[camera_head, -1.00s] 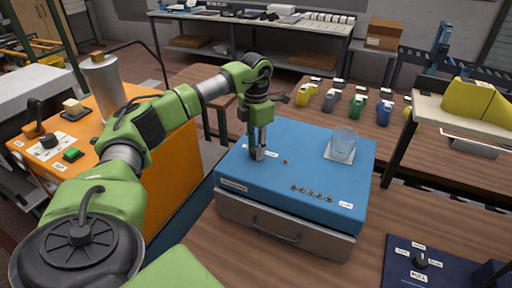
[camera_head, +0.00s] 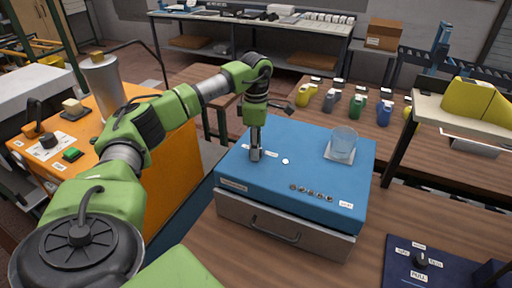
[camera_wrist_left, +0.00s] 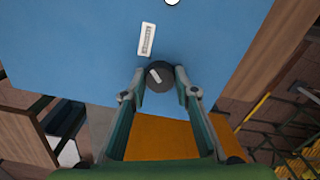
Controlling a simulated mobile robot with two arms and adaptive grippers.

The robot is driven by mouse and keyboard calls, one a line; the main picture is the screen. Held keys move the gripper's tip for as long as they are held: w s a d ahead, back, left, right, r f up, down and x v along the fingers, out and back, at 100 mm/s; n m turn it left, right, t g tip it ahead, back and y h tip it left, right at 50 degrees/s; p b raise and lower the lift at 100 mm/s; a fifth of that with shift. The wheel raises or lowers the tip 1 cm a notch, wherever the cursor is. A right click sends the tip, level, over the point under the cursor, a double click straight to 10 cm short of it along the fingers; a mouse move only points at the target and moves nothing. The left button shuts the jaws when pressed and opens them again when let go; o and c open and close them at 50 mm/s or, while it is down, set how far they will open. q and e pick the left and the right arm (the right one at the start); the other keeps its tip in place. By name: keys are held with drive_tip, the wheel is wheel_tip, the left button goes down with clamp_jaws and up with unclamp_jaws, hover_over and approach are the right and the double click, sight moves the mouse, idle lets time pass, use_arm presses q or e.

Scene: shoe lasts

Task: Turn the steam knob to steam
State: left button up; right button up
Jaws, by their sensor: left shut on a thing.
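The blue box (camera_head: 230,168) stands on the wooden table, with a dark round knob (camera_wrist_left: 160,77) on its top. In the left wrist view the knob lies between my left gripper's fingers (camera_wrist_left: 161,90), and a white line on it runs slantwise. My left gripper (camera_head: 255,158) points down and is shut on the knob; in the head view its fingers mostly hide the knob. A white label (camera_wrist_left: 147,39) is beside the knob. A small round light (camera_head: 285,161) on the box top shows white. My right gripper is out of view.
A clear glass (camera_head: 343,145) stands on a white pad at the box's back right. A row of small jacks is along its front. A dark blue panel (camera_head: 402,271) with another knob is at lower right. An orange machine (camera_head: 170,165) stands at left.

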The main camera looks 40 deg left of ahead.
use_arm(q)
drive_tip(key=shift+w+r, duration=0.1)
drive_tip(key=shift+r, duration=0.05)
idle(0.3)
drive_tip(key=o, duration=1.1)
wheel_tip(320, 180, up, 12)
drive_tip(key=shift+f, duration=0.1)
